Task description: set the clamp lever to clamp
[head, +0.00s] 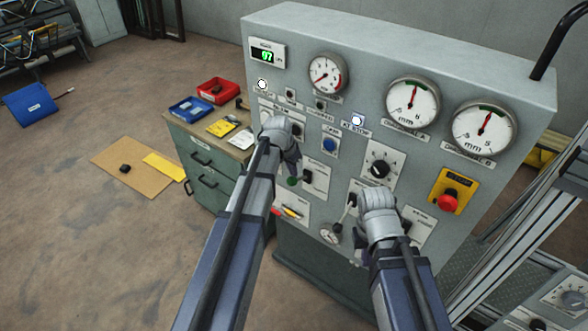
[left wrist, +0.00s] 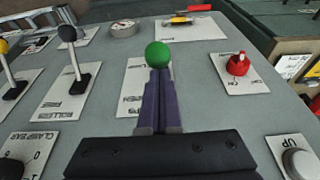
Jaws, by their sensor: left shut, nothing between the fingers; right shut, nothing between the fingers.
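In the left wrist view a lever with a green ball knob (left wrist: 158,54) stands on a white plate (left wrist: 132,92) whose label is partly hidden. My left gripper (left wrist: 158,74) is shut and empty, its fingertips right at the green knob; I cannot tell whether they touch. In the head view the green knob (head: 292,181) shows just below my left gripper (head: 291,172). I cannot read which lever is marked as the clamp lever. My right gripper (head: 376,200) is shut and empty in front of the panel's lower part, its fingertips mostly hidden.
The head view shows a dial knob (head: 380,168) and a red emergency button (head: 447,202).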

